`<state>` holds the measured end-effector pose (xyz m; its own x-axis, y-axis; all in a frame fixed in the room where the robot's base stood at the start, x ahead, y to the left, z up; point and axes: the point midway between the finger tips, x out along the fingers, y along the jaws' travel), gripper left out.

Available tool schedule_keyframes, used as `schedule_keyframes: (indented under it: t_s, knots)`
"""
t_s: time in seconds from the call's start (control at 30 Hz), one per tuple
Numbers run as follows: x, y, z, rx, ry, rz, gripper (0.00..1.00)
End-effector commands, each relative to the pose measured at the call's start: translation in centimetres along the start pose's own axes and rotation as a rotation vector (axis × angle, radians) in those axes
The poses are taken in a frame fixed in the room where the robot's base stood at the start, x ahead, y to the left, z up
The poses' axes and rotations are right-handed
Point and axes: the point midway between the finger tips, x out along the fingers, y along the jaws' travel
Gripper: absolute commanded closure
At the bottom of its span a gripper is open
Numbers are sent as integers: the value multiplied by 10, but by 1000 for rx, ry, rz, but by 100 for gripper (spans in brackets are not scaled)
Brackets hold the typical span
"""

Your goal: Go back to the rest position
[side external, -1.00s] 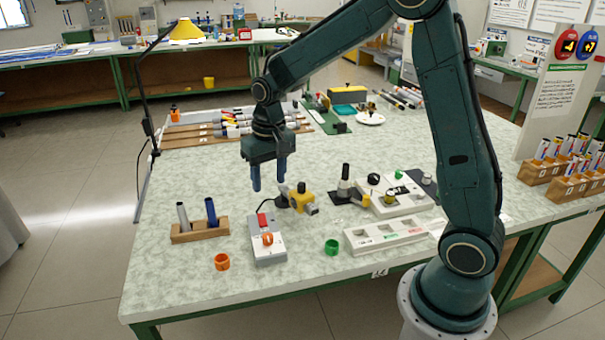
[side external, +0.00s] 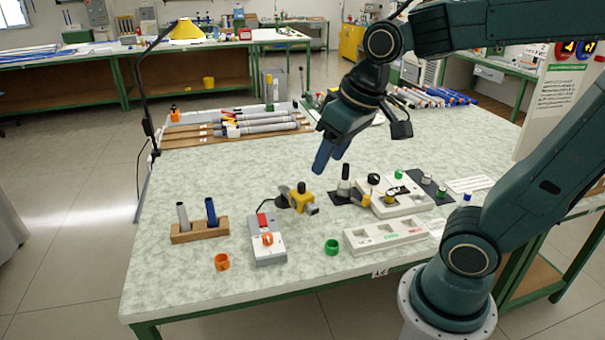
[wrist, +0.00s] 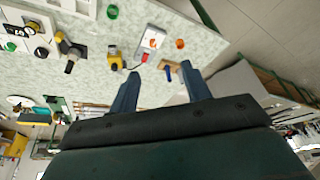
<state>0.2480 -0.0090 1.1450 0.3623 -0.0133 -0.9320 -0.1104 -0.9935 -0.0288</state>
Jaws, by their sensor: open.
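My gripper (side external: 331,157) is in the air above the middle of the table (side external: 225,285), tilted, with its blue fingers pointing down and to the left. The fingers are apart and nothing is between them. In the wrist view my gripper (wrist: 158,88) also shows two spread, empty fingers, with the tabletop beyond. The yellow tool (side external: 302,197) on the table is below and left of the fingers, apart from them.
A wooden holder (side external: 200,232) with two rods stands at the left. A grey box with a red switch (side external: 267,245), an orange ring (side external: 222,262), a green ring (side external: 332,246) and a white tray (side external: 385,236) are along the front. Rods lie on racks (side external: 190,136) behind.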

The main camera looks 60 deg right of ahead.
Motion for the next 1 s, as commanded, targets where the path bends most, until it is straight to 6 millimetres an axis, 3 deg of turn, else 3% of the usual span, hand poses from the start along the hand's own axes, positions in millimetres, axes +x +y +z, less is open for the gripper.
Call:
schedule_keyframes:
  t_s: [0.2,0.4,1.0]
  knots:
    - [-17,-2,35,-60,66,-12,52]
    - [-23,-1,58,-98,107,-18,52]
    - [-25,-1,66,-113,120,-20,52]
